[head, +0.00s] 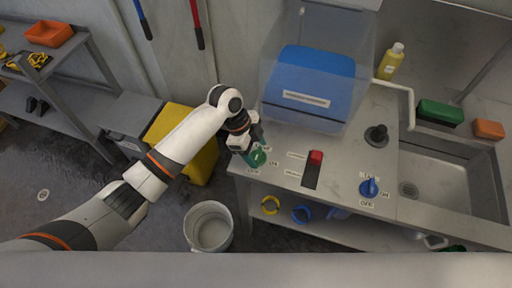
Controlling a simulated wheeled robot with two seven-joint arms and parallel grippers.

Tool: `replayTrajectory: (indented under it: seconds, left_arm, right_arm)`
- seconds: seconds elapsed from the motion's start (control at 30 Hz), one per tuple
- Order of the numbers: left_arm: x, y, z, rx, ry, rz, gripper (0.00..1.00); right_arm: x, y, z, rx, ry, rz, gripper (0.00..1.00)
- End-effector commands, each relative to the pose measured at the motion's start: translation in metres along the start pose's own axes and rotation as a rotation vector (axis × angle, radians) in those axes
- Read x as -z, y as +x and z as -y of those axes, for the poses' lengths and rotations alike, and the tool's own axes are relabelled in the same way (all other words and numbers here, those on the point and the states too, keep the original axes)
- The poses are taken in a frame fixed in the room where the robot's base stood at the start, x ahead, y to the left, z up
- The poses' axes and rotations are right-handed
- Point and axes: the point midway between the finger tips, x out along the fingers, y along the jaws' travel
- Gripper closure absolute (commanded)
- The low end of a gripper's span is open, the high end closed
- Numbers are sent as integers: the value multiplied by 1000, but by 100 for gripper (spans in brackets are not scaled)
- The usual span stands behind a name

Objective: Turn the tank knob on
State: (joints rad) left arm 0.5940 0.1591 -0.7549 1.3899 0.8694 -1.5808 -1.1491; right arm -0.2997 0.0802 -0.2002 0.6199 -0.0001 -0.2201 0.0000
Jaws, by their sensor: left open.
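My left gripper (247,140) is at the left end of the steel counter, its jaws open, just above and behind a green knob (256,158). The gripper partly covers the knob's far side, and I cannot tell whether the fingers touch it. Small white labels sit around this knob; one seems to read ON at its right and one OFF below. A blue knob (369,187) with similar labels is farther right on the counter. The name labels are too small to read surely, so I cannot tell which knob is the tank's. My right gripper is not in view.
A red-handled slide switch (316,157) and a black knob-like fitting (377,133) stand on the counter (335,150). A blue box under a clear cover (312,82) is behind. A sink (447,180) is right. A white bucket (210,228) is on the floor.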

Motion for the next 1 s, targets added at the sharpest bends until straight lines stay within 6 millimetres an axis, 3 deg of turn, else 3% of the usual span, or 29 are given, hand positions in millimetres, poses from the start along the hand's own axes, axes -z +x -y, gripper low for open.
replayTrajectory:
  seconds: [0.27,0.57,1.0]
  left_arm:
    - [0,2,0,0,1,0,33]
    - [0,2,0,0,1,0,77]
    - [-2,-2,1,-41,-97,1,77]
  right_arm:
    - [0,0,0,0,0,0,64]
    - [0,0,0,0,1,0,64]
    - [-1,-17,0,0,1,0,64]
